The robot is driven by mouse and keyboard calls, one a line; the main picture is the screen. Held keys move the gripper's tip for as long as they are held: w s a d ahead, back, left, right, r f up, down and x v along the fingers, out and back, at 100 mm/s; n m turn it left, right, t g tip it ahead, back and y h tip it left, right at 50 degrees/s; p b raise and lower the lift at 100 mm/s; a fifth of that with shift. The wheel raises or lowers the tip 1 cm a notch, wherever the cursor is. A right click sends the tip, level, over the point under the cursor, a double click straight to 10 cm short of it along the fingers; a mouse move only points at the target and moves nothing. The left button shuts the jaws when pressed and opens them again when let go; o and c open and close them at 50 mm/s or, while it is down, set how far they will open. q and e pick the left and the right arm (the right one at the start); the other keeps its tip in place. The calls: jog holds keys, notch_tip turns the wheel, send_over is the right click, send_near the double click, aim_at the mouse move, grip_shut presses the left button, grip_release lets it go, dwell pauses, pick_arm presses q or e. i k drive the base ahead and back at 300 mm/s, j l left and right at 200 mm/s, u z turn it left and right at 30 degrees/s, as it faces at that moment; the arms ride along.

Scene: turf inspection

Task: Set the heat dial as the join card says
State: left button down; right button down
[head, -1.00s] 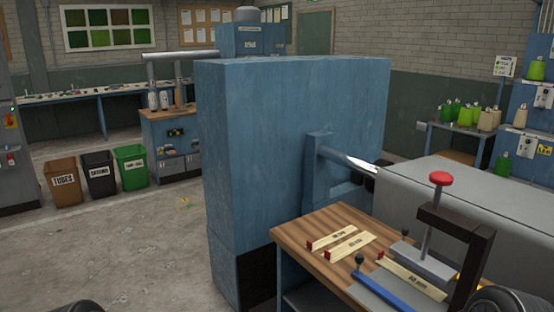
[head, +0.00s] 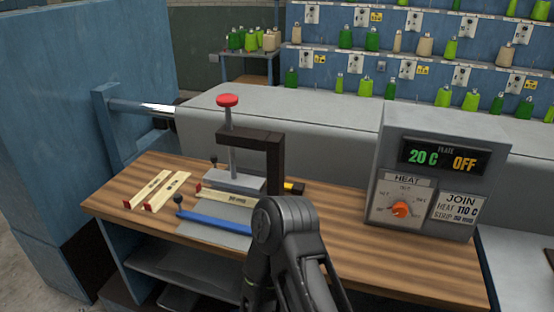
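The heat dial (head: 400,208) is an orange knob on the front of a grey control box (head: 440,146) at the right of the wooden bench. Its pointer direction is too small to read surely. The display (head: 440,157) above it reads 20 C and OFF. The join card (head: 458,208), right of the dial, reads HEAT 110 C, with a strip line too small to read surely. One of my dark arms (head: 285,240) rises at the bottom middle, left of the box, apart from the dial. Neither gripper's fingers show.
A clamp press with a red knob (head: 228,100) and a blue-handled lever (head: 215,221) stand on the wooden bench (head: 340,250), left of the box. Labelled strips (head: 165,191) lie at the left. A blue cabinet (head: 85,110) stands far left. Bench top before the dial is clear.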

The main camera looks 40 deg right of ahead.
aim_at(400, 209)
jog(key=z, duration=2.15)
jog(key=k+l+z, duration=0.15)
jog(key=l+z, duration=0.15)
